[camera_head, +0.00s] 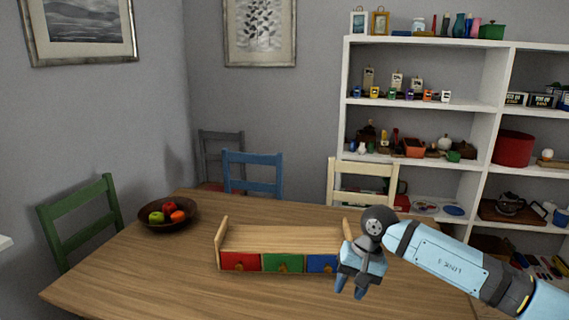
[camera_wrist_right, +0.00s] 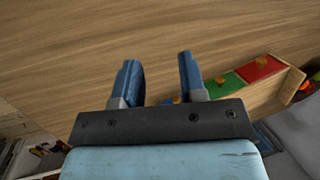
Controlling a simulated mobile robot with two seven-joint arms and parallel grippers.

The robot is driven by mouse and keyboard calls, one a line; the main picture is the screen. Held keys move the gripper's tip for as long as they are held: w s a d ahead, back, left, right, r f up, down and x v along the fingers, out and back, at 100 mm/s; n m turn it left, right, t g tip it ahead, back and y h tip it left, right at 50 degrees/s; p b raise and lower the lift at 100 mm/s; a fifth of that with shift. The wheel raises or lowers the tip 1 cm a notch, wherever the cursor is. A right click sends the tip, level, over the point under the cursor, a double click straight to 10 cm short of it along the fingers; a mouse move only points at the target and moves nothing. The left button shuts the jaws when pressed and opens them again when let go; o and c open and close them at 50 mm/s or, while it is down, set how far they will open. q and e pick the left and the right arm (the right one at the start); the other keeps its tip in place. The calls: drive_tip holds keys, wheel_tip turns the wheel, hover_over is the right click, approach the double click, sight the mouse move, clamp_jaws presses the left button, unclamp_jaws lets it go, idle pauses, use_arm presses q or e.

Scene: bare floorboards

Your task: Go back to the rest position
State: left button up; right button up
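My right gripper (camera_head: 350,288) is over the right part of the table in the head view, just in front of the right end of the wooden drawer box. Its fingers point down. In the right wrist view its two blue fingers (camera_wrist_right: 160,80) stand apart with only table top between them, so it is open and empty. My left gripper is in neither view. The wooden box (camera_head: 280,240) has a red, a green and a blue drawer front, all looking closed. My right wrist hides its right end.
The wooden table (camera_head: 130,270) holds a bowl (camera_head: 148,226) of fruit at the left. Green (camera_head: 85,220), blue (camera_head: 252,172) and cream (camera_head: 362,182) chairs stand around it. A white shelf unit (camera_head: 420,112) with many small objects stands behind. The table's front left is clear.

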drive_tip(key=s+a+m+y, duration=1.3)
drive_tip(key=a+m+y, duration=0.2)
drive_tip(key=a, duration=0.1)
drive_tip(key=s+d+f+n+t+h, duration=0.1)
drive_tip(key=d+f+n+t+h, duration=0.4)
drive_tip(key=n, duration=0.6)
drive_tip(key=s+d+f+n+t+h, duration=0.1)
drive_tip(key=d+n+t, duration=0.2)
drive_tip(key=n+t, duration=0.65)
drive_tip(key=s+d+f+n+t+h, duration=0.1)
drive_tip(key=d+f+n+t+h, duration=0.25)
drive_tip(key=n, duration=1.05)
drive_tip(key=s+d+f+m+g+h, duration=0.3)
drive_tip(key=s+d+f+m, duration=0.1)
drive_tip(key=s+f+m, duration=0.3)
drive_tip(key=s+d+f+m+g+h, duration=0.3)
drive_tip(key=s+d+f+m, duration=0.25)
drive_tip(key=s+m, duration=0.2)
wheel_tip(320, 180, up, 15)
drive_tip(key=p, duration=2)
drive_tip(key=shift+w, duration=0.2)
drive_tip(key=shift+d+r, duration=0.1)
